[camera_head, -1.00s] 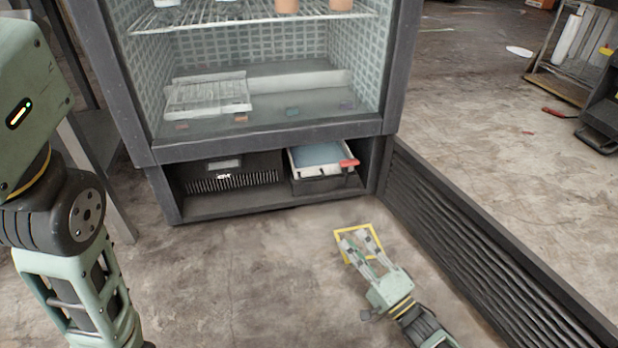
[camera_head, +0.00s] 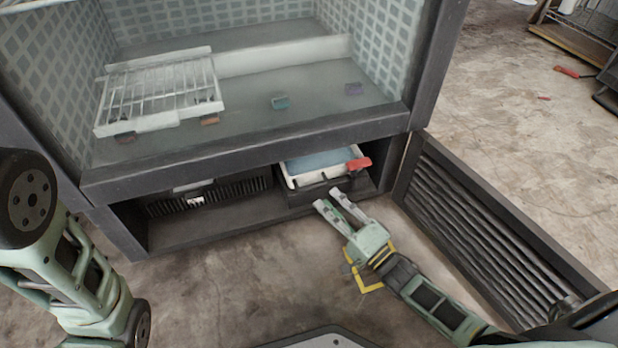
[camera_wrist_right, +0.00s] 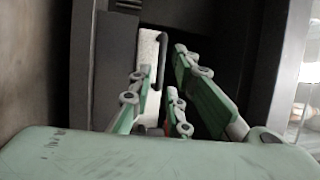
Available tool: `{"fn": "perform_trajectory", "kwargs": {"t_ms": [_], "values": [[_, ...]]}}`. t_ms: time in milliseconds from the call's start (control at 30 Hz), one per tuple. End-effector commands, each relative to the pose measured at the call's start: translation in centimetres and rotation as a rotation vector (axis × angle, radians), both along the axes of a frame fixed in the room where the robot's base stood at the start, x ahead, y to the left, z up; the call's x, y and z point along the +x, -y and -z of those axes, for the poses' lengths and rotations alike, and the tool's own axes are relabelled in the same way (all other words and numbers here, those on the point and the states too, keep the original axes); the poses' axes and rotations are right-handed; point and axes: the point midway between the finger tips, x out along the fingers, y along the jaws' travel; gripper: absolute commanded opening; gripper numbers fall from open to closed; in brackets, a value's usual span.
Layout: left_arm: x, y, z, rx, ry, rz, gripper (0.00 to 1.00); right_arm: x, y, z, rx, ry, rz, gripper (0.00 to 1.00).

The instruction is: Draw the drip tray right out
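The drip tray (camera_head: 322,180) is a shallow white tray with blue liquid. It sits in the right part of the open bay under the glass-fronted cabinet, with a red piece (camera_head: 359,164) at its front right corner. My right gripper (camera_head: 334,198) is open and empty just in front of the tray, fingers pointing at its front. In the right wrist view, a thin dark handle (camera_wrist_right: 161,62) on the tray's pale front shows ahead of the parted fingers (camera_wrist_right: 163,68); contact cannot be told. My left arm is at the left; its gripper is out of view.
A dark louvred panel (camera_head: 490,220) stands open on the floor right of the bay. A grille (camera_head: 205,197) fills the bay's left part. Open floor lies farther right.

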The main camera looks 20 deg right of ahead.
Motion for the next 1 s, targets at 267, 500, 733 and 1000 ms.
{"fn": "perform_trajectory", "kwargs": {"t_ms": [267,500,733,1000], "values": [[0.0,0.0,3.0,0.000,0.000,0.000,0.40,4.1,-1.9,-0.6,0.001,0.007,0.000,0.17],[0.0,0.0,4.1,0.000,0.000,0.000,0.40,6.1,-2.8,-1.2,0.002,0.004,0.000,0.17],[0.0,0.0,4.0,0.001,0.001,0.000,0.40,6.3,-2.9,-1.4,0.001,0.002,0.000,0.17],[0.0,0.0,4.0,0.001,0.001,0.000,0.40,6.3,-2.9,-1.3,0.001,0.002,0.001,0.00]]}}
